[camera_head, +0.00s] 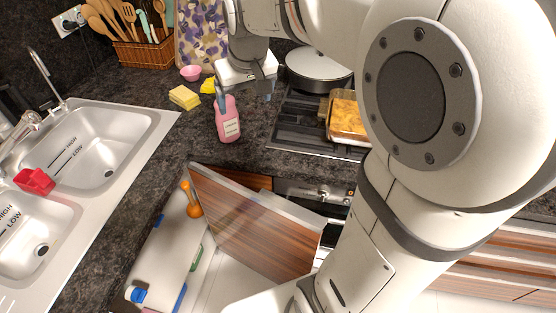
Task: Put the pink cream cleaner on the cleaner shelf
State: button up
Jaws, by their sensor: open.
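The pink bottle (228,122), with a pale label on its front, stands upright on the dark countertop, left of the stove. My gripper (243,92) is open above and just behind the bottle's top. One grey finger seems to overlap the bottle's neck in the picture; I cannot tell if they touch. No shelf marked for cleaners can be made out.
A yellow sponge (184,97), a small pink bowl (190,73) and a yellow item lie left of the gripper. A pan (318,68) and a dish of food (348,116) are on the stove. The sink (90,150) is left, with a red item. My arm hides the right.

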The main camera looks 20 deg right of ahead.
jog(key=shift+m, duration=0.6)
jog(key=s+f, duration=0.1)
jog(key=s, duration=0.4)
jog(key=s+d+f, duration=0.1)
jog(key=s+f, duration=0.1)
jog(key=s, duration=0.4)
jog(key=s+f, duration=0.2)
jog(key=s, duration=0.4)
jog(key=shift+d, duration=0.25)
jog(key=shift+o, duration=0.4)
jog(key=shift+s+f, duration=0.15)
jog(key=shift+f, duration=0.05)
jog(key=n+t+y+b, duration=0.2)
jog(key=t+b, duration=0.6)
jog(key=t, duration=0.4)
send_near(227, 117)
jog(key=x, duration=0.3)
jog(key=d+x, duration=0.1)
jog(key=x, duration=0.1)
jog(key=shift+f, duration=0.35)
jog(key=shift+w+a+f+t+y+b, duration=0.35)
jog(key=shift+w+t+y, duration=0.15)
jog(key=shift+t, duration=0.5)
jog(key=shift+w+a+r, duration=0.15)
jog(key=shift+w, duration=0.2)
jog(key=w+p, duration=0.2)
jog(key=w, duration=0.5)
jog(key=shift+a+r+p, duration=0.3)
jog(key=shift+a+p, duration=0.05)
jog(key=shift+a, duration=0.05)
